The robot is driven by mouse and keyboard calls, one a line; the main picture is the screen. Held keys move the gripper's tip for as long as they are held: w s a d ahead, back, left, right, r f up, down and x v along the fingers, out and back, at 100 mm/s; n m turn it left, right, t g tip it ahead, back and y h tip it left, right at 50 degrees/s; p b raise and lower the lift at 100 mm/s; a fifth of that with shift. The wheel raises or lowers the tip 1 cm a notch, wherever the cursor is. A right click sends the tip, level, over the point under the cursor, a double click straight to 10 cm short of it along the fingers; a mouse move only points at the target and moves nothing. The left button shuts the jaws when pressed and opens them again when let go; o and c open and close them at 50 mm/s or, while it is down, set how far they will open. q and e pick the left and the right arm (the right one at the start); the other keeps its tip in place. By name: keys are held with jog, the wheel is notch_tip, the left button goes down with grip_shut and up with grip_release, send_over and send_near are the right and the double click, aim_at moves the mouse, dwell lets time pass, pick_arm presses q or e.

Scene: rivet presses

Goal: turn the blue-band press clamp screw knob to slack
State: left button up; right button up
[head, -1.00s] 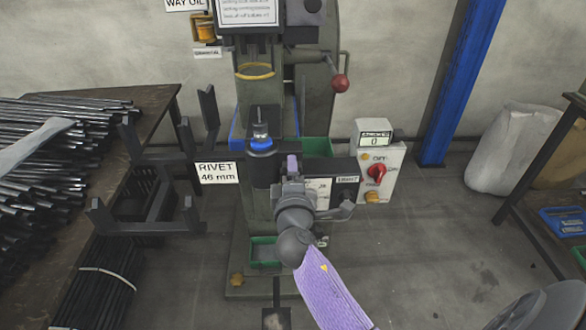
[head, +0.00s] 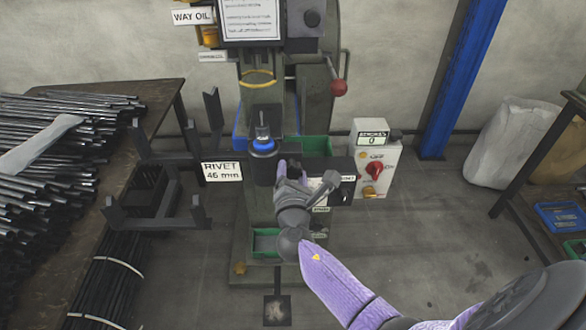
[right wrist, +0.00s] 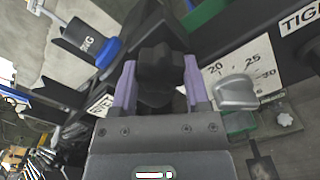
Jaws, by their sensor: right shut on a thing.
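The blue-band press (head: 262,85) stands in the middle of the head view, with a blue ring (head: 262,145) around its tool post. The ring also shows in the right wrist view (right wrist: 108,52). My right gripper (head: 283,172) is at the front of the press, just below and right of the ring. In the right wrist view, its two purple fingers (right wrist: 158,88) close on either side of a black lobed knob (right wrist: 160,68), the clamp screw knob. In the head view the gripper hides the knob. My left gripper is out of view.
A numbered scale plate (right wrist: 243,78) and a grey lever (right wrist: 235,92) sit right beside the gripper. A control box (head: 377,165) with a red switch stands to the right. A dark rack (head: 155,205) and a table of metal rods (head: 150,95) are left.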

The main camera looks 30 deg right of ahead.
jog(key=n+p, duration=0.1)
jog(key=n, duration=0.2)
jog(key=shift+r, duration=0.1)
jog(key=shift+n+p, duration=0.5)
jog(key=shift+n, duration=0.3)
jog(key=shift+n+p, duration=0.55)
jog(key=shift+n, duration=0.75)
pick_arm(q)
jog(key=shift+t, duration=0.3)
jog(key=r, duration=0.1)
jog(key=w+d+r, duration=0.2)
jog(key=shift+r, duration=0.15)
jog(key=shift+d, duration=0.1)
pick_arm(e)
jog(key=shift+n, duration=0.4)
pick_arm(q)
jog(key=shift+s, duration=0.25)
pick_arm(e)
jog(key=shift+f, duration=0.2)
jog(key=o, duration=1.3)
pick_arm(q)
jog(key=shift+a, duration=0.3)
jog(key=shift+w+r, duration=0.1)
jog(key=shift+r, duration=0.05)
pick_arm(e)
jog(key=shift+s+r, duration=0.1)
